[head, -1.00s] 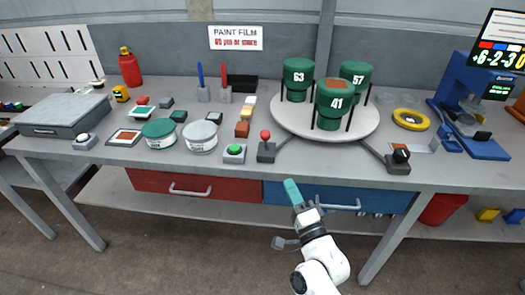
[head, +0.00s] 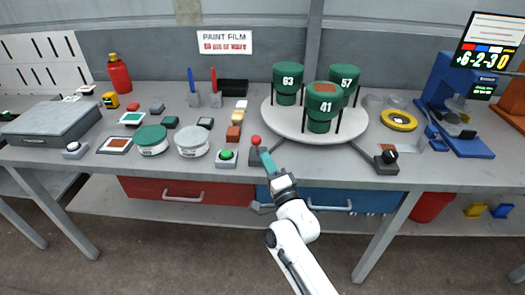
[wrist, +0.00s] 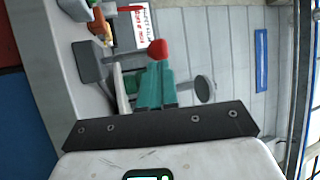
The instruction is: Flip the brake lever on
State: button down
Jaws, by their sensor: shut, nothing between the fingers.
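A lever with a red ball knob (head: 256,141) stands on a dark grey base at the front of the bench, left of the turntable. A second lever with a black knob (head: 388,157) stands right of the turntable; no label shows which is the brake. My gripper (head: 265,155) has its teal fingers shut and empty, close to the right of the red knob. In the wrist view the red knob (wrist: 157,48) appears just beyond the shut fingertips (wrist: 156,68). I cannot tell whether they touch. The dark base (wrist: 90,62) shows beside them.
A white turntable (head: 292,128) carries green cylinders marked 63, 57 and 41. A green push button (head: 226,157) sits left of the red-knobbed lever. Small colour blocks (head: 233,132) stand behind. Red and blue drawers lie under the bench's front edge.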

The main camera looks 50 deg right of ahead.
aim_at(259, 144)
jog(key=shift+x, duration=1.75)
jog(key=shift+w+r, duration=0.1)
